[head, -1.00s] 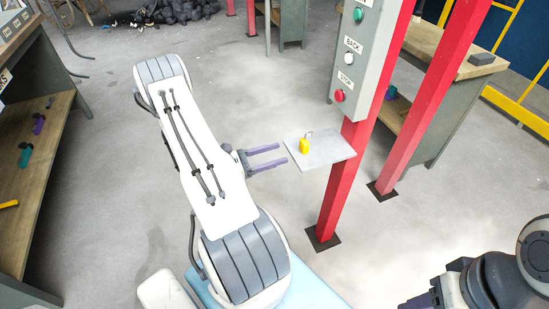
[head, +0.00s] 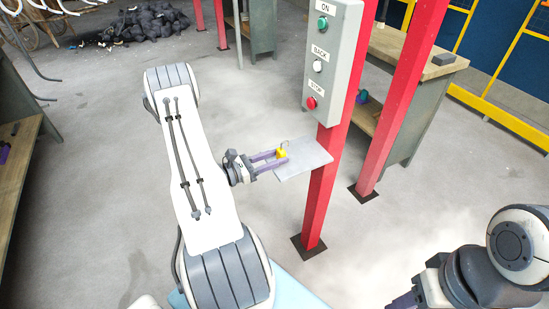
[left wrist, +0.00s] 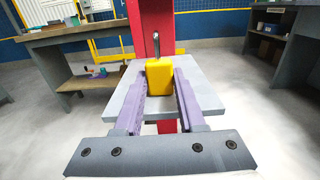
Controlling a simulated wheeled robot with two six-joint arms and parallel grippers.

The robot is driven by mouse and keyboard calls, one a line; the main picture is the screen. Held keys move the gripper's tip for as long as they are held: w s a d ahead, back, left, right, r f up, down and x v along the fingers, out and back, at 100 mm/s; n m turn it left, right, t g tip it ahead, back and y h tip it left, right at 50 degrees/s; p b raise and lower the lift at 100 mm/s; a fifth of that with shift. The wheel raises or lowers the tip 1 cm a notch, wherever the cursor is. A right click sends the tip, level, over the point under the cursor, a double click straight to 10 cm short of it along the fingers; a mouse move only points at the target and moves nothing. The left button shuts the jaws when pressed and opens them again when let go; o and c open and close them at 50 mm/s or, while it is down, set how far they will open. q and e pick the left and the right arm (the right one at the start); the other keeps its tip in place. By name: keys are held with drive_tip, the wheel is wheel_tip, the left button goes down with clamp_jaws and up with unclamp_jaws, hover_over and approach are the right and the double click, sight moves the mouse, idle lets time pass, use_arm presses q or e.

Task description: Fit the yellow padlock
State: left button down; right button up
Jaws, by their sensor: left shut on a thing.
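The yellow padlock (head: 281,153) stands upright at the left end of a small grey shelf (head: 306,160) fixed to a red post. Its metal shackle points up. In the left wrist view the padlock (left wrist: 159,77) sits between the purple fingertips of my left gripper (left wrist: 160,88), which is shut on it from both sides. In the head view my left gripper (head: 275,157) reaches in from the left at shelf height. My right gripper (head: 402,303) is at the lower right, partly cut off by the picture edge, so its jaws do not show clearly.
A grey control box (head: 331,62) with green, white and red buttons hangs on the red post (head: 318,195) above the shelf. A second red post (head: 388,125) and a workbench (head: 420,75) stand behind to the right. Open grey floor lies left of the shelf.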

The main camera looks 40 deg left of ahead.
use_arm(q)
drive_tip(key=shift+r+p, duration=2.45)
drive_tip(key=shift+r, duration=0.6)
use_arm(e)
wheel_tip(320, 180, up, 5)
